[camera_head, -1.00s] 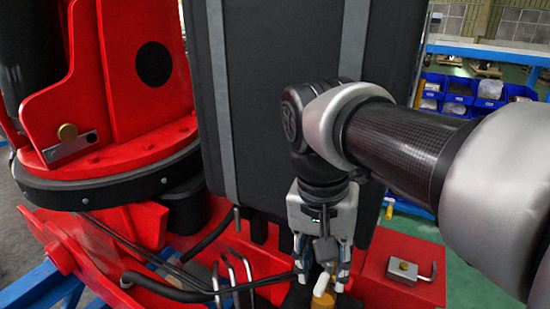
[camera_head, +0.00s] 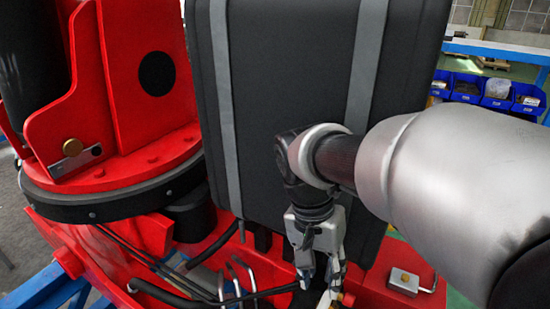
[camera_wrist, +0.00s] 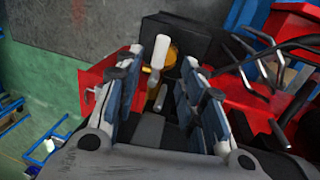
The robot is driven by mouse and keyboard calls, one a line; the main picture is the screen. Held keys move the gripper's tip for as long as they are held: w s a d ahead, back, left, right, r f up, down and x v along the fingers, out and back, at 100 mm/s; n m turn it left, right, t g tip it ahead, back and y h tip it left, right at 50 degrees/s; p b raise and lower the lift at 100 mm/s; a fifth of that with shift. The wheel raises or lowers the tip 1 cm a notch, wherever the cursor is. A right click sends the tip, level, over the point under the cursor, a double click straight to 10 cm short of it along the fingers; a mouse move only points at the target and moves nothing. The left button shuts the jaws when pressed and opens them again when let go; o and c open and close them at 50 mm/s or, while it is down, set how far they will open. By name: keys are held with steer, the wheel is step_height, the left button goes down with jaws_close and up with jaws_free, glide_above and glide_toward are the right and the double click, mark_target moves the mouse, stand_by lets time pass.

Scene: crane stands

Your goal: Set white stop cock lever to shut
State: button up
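The white stop cock lever (camera_wrist: 161,51) shows in the wrist view as a short pale bar on a brass-yellow valve body (camera_wrist: 173,56), beside a black block. My gripper (camera_wrist: 163,62) is open, with one finger on each side of the lever in that view. I cannot tell whether either finger touches it. In the head view my gripper (camera_head: 319,282) points down in front of the black case, low over the red base. There the fingers and the frame's lower edge hide most of the valve.
Several bent metal levers (camera_head: 238,280) and black hoses stand just left of my gripper. A small metal latch block (camera_head: 404,281) sits on the red base to the right. The tall black case (camera_head: 290,90) rises close behind my gripper.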

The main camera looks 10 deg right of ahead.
mark_target(325, 300)
steer(key=f, duration=0.4)
steer(key=d+f, duration=0.1)
steer(key=f, duration=0.1)
steer(key=shift+s+f+b, duration=0.25)
steer(key=shift+s+b, duration=0.05)
steer(key=shift+s, duration=0.1)
jaws_close()
stand_by(0.4)
